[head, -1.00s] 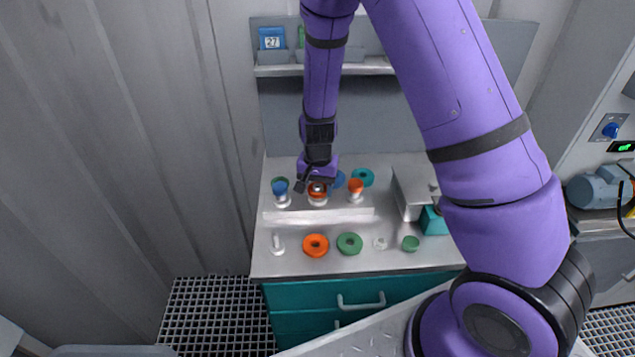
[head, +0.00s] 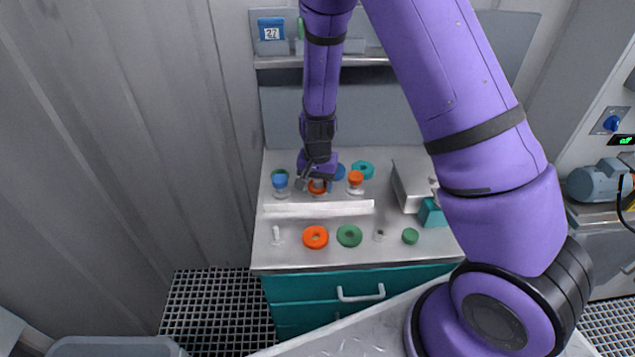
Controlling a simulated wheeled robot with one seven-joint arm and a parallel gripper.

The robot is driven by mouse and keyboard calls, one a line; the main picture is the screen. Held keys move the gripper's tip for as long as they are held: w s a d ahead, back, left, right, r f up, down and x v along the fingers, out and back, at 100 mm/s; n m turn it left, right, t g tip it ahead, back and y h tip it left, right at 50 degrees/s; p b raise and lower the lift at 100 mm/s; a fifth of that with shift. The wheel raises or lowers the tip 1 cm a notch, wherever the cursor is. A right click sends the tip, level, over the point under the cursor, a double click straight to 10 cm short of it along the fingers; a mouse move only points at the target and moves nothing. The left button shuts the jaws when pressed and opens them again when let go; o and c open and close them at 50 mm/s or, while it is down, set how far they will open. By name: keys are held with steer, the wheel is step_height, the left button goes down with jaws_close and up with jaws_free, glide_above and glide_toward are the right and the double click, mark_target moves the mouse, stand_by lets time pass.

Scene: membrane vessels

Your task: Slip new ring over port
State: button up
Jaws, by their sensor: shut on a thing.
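My gripper (head: 317,178) points down over the middle vessel in the row behind the white bar. It is shut on an orange piece (head: 317,188) at the top of that vessel, and the fingers hide part of it. I cannot tell whether this piece is a ring around the port or a cap. An orange ring (head: 306,237) and a green ring (head: 340,237) lie flat on the bench in front of the bar. A vessel with a blue top (head: 280,181) stands left of my gripper, and one with an orange top (head: 355,177) stands right.
A raised white bar (head: 340,207) crosses the bench. A teal ring (head: 363,168) lies behind. A metal box (head: 412,185) stands right. A shelf (head: 270,62) hangs above.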

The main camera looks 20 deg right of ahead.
steer(key=shift+f, duration=0.1)
steer(key=o, duration=1)
step_height(320, 180, up, 11)
steer(key=shift+f, duration=0.1)
stand_by(0.5)
steer(key=s+d+r+n+t+y, duration=0.1)
steer(key=s+d+r+n+t, duration=0.15)
steer(key=s+r, duration=0.8)
steer(key=s+d+r+n+t, duration=0.1)
steer(key=s+d+r+n, duration=0.15)
steer(key=s+r, duration=0.8)
steer(key=shift+n+t+h, duration=0.5)
steer(key=shift+n+t, duration=0.3)
steer(key=shift+t, duration=0.05)
steer(key=s+r, duration=0.2)
steer(key=s+d+r, duration=0.1)
steer(key=s+r, duration=0.2)
steer(key=r, duration=0.2)
steer(key=shift+s+d, duration=0.35)
steer(key=shift+s, duration=0.05)
